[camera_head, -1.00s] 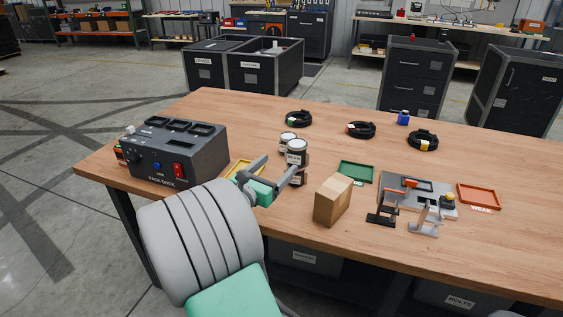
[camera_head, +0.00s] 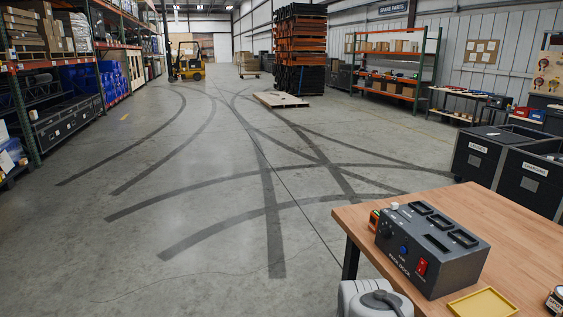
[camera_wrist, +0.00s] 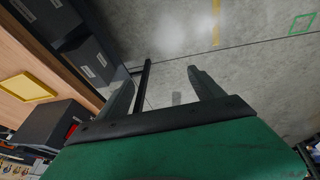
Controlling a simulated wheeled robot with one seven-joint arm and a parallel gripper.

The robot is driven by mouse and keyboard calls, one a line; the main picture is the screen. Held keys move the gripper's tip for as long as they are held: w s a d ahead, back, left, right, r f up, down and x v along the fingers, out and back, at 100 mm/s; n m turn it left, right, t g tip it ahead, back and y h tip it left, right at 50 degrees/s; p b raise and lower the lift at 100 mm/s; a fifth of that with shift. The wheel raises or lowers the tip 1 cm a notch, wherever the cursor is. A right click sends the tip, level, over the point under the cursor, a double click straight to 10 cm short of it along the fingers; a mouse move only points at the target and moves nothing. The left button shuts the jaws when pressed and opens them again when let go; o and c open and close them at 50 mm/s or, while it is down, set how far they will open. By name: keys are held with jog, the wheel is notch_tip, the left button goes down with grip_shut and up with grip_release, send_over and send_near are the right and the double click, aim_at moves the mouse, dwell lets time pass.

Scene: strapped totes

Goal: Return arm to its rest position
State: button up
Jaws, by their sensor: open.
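My gripper (camera_wrist: 160,78) is open in the wrist view, with its two fingers apart. In the head view the gripper is out of sight; only a rounded grey part of my arm shows at the bottom, just in front of the wooden table's (camera_head: 485,222) near left corner. The table shows at the left of the wrist view, to the side of the fingers.
The dark pack dock (camera_head: 432,248) stands on the table, with a yellow tray (camera_head: 483,303) beside it. Black bins (camera_head: 522,180) stand behind the table. Open floor (camera_head: 215,215) fills the middle and left. A forklift (camera_head: 186,62) and a pallet (camera_head: 280,100) are far off.

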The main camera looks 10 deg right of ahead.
jog(key=shift+m+y, duration=0.3)
jog(key=shift+y, duration=0.1)
jog(key=s+a, duration=0.1)
jog(key=s+a+r, duration=0.1)
jog(key=a, duration=0.1)
jog(key=shift+a, duration=0.25)
